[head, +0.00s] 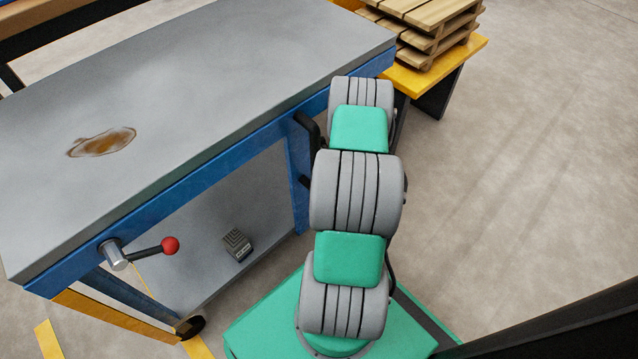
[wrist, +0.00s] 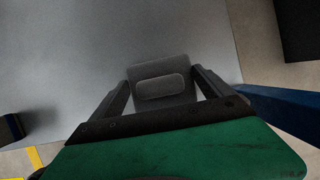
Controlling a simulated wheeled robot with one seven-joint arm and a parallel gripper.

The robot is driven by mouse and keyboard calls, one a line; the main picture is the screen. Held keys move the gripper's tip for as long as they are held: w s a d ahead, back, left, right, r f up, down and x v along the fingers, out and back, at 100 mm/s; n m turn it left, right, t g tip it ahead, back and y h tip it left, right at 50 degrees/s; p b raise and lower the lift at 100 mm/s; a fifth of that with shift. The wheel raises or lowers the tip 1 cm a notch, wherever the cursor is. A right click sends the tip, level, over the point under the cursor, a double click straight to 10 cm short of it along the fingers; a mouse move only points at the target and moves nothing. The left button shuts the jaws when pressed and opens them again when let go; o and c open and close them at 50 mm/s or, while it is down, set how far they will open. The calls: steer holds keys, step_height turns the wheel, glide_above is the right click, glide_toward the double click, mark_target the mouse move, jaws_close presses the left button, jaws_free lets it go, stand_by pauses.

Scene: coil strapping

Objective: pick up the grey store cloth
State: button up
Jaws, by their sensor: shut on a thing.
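The grey store cloth (wrist: 148,73) shows in the wrist view as a dark grey, squarish pad with a rounded raised part. It sits between the two fingers of my gripper (wrist: 163,94), which are shut on it. Its lower edge is hidden by the gripper's dark crossbar. Behind it is a plain grey surface; I cannot tell whether the cloth touches it. In the head view neither my gripper nor the held cloth can be made out; my arm runs up beside the bench.
The grey bench (head: 220,75) has a brown stain (head: 105,142) on top. A red-knobbed lever (head: 150,250) sticks out in front. A small ridged grey block (head: 237,245) lies on the lower shelf (head: 205,215). Pallets (head: 425,25) stand at the back. Floor at right is clear.

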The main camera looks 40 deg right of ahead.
steer(key=shift+c, duration=0.3)
steer(key=shift+r+p, duration=0.35)
steer(key=shift+r, duration=0.15)
steer(key=p+v, duration=0.2)
steer(key=v, duration=0.1)
steer(key=shift+w+r, duration=0.1)
steer(key=shift+w, duration=0.1)
steer(key=s+p, duration=0.4)
steer(key=s, duration=1.3)
steer(key=shift+a+f+p, duration=0.2)
steer(key=shift+f+p, duration=0.05)
steer(key=shift+p, duration=0.05)
